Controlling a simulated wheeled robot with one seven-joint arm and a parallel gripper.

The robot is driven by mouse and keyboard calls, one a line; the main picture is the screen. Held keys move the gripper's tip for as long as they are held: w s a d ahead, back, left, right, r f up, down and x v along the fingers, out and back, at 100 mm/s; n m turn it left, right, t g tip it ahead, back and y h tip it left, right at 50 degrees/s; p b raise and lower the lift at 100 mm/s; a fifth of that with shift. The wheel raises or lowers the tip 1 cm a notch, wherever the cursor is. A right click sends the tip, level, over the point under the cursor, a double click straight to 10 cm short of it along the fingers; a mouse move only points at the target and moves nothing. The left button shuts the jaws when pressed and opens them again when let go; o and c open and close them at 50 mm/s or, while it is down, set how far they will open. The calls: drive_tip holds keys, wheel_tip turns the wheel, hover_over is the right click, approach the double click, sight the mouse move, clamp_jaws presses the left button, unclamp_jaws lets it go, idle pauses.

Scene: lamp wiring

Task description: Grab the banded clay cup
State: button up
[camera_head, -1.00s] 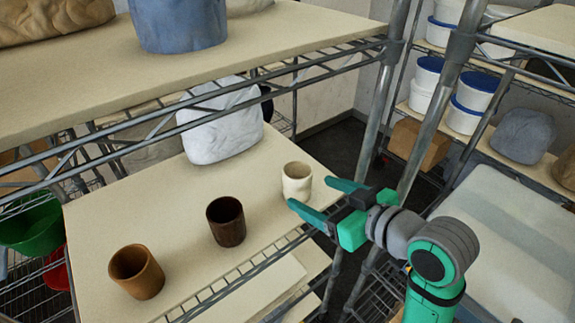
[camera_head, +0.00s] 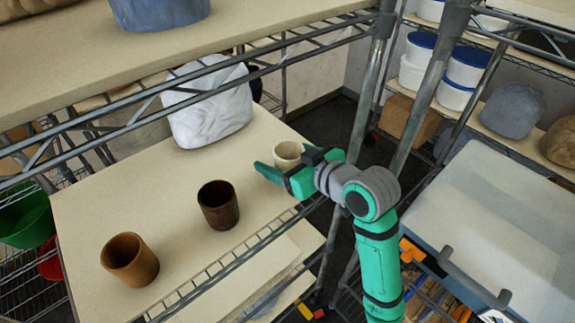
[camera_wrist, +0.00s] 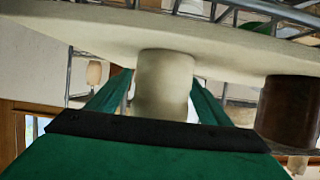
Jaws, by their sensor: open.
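A pale cream cup (camera_head: 288,153), likely the banded clay cup, stands upright near the right end of the middle shelf board. Any bands on it are too faint to tell. My gripper (camera_head: 284,161) reaches it from the right, with one finger on the cup's near side. The other finger is mostly hidden in the head view. In the wrist view, which looks upside down, the cup (camera_wrist: 165,85) sits between the two open green fingers (camera_wrist: 161,90). Contact with the fingers cannot be told.
A dark brown cup (camera_head: 218,205) and an orange-brown cup (camera_head: 130,260) stand to the left on the same board (camera_head: 85,220). A white lumpy bag (camera_head: 208,105) is behind them. An upper shelf (camera_head: 60,55) hangs above, and a metal post (camera_head: 368,95) rises at the right.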

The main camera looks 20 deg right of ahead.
drive_tip(key=shift+w+a+f, duration=0.15)
drive_tip(key=shift+w, duration=0.1)
drive_tip(key=shift+c, duration=0.2)
drive_tip(key=c, duration=1.2)
drive_tip(key=shift+w, duration=0.1)
drive_tip(key=shift+c, duration=0.2)
